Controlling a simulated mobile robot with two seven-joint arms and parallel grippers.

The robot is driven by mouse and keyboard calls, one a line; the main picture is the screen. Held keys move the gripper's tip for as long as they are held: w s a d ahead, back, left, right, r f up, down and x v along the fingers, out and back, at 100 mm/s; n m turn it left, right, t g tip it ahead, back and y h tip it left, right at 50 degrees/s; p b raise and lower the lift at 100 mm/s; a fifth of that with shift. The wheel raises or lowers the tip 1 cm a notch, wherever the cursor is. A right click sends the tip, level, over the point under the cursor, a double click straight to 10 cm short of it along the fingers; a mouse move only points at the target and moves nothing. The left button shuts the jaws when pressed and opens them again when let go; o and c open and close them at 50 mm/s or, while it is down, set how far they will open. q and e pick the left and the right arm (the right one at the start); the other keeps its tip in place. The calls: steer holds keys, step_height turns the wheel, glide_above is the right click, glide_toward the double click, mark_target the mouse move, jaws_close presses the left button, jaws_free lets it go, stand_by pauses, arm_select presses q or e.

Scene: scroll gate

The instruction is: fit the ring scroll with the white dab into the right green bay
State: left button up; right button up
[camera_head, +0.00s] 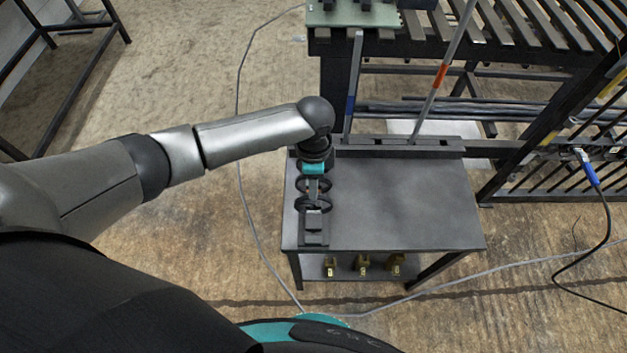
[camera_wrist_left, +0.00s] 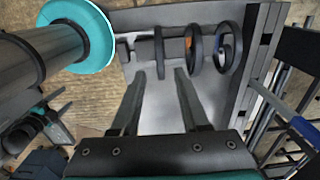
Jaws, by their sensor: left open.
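Three dark ring scrolls stand in a row on a dark stand at the table's left side. In the left wrist view, the first ring (camera_wrist_left: 159,52) shows no coloured dab, the middle ring (camera_wrist_left: 193,48) shows orange, and the far ring (camera_wrist_left: 227,48) shows blue. I cannot make out a white dab. My left gripper (camera_wrist_left: 158,73) is open and empty, its fingertips near the first ring; in the head view it hangs over the row (camera_head: 314,186). A green board (camera_head: 354,14) with dark blocks, at the top edge, is partly cut off. My right gripper is out of view.
The grey table (camera_head: 405,205) is clear to the right of the rings. A blue-banded post (camera_head: 352,85) and a leaning orange-banded pole (camera_head: 440,75) stand at its back edge. Several brass pieces (camera_head: 362,264) sit on the lower shelf. A slatted conveyor (camera_head: 500,25) lies behind.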

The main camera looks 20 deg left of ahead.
arm_select(q)
steer(key=shift+f+b, duration=2.1)
steer(key=shift+f, duration=1.25)
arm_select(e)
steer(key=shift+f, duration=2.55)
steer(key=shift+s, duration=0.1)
arm_select(q)
jaws_close()
steer(key=shift+r+p, duration=0.25)
steer(key=shift+p, duration=0.05)
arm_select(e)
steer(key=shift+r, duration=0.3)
arm_select(q)
steer(key=shift+r+p, duration=1.3)
steer(key=shift+p, duration=0.3)
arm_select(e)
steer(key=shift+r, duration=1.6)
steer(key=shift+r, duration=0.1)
arm_select(q)
step_height(320, 180, up, 9)
steer(key=p, duration=0.9)
steer(key=shift+p, duration=0.35)
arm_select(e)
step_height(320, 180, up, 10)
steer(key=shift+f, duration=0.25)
